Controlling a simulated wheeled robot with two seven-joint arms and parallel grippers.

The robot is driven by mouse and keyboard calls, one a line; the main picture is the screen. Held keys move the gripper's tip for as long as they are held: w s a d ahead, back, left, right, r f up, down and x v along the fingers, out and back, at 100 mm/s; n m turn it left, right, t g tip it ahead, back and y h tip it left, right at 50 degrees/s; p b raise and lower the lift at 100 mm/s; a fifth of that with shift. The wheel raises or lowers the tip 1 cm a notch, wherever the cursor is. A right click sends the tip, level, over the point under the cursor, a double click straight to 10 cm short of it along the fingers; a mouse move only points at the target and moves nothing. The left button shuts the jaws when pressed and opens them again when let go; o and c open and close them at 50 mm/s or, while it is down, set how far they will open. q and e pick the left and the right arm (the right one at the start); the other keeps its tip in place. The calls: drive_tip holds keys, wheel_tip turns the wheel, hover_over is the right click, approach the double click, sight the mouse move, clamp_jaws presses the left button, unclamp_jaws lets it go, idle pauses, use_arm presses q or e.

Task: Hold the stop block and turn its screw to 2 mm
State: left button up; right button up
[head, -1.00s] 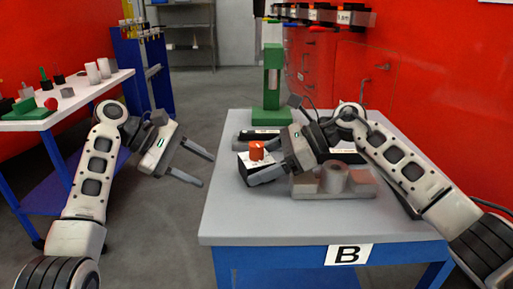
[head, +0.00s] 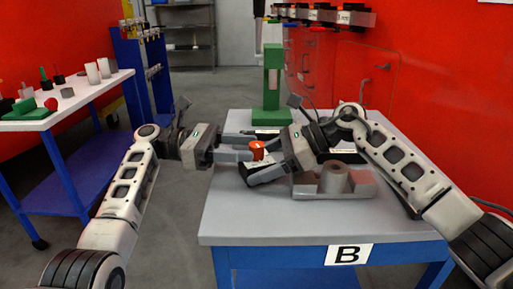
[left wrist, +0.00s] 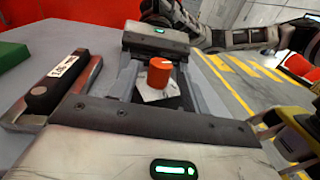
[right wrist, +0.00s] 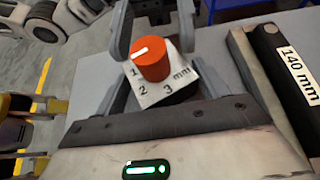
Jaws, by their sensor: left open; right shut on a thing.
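The stop block (right wrist: 160,97) is a pale plate on a dark body, marked 1, 2, 3 and mm. Its screw has an orange knob (right wrist: 153,62) on top; the knob's white line points left, close to the 1. My right gripper (head: 262,172) is shut on the block at the table's left side. My left gripper (head: 240,153) is open, coming from the left, with its fingers around or just beside the knob. In the left wrist view the knob (left wrist: 160,73) shows between the fingers. Contact with the knob cannot be told.
A black bar labelled 140 mm (right wrist: 287,72) lies beside the block. A grey fixture with a cylinder (head: 334,181) is to the right. A green stand (head: 271,88) rises at the table's back. The front of the grey table (head: 290,222) is clear.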

sight(256, 149)
use_arm(q)
drive_tip(key=shift+s+d, duration=0.2)
drive_tip(key=shift+d, duration=1.45)
drive_tip(key=c, duration=1)
drive_tip(key=shift+o, duration=0.2)
drive_tip(key=shift+t, duration=0.3)
drive_tip(key=n+t, duration=0.2)
drive_tip(key=t, duration=0.1)
drive_tip(key=shift+f+n+t, duration=0.1)
drive_tip(key=shift+n+t, duration=0.3)
drive_tip(key=shift+n+t+y, duration=0.7)
drive_tip(key=shift+n+t, duration=0.8)
drive_tip(key=shift+t, duration=1)
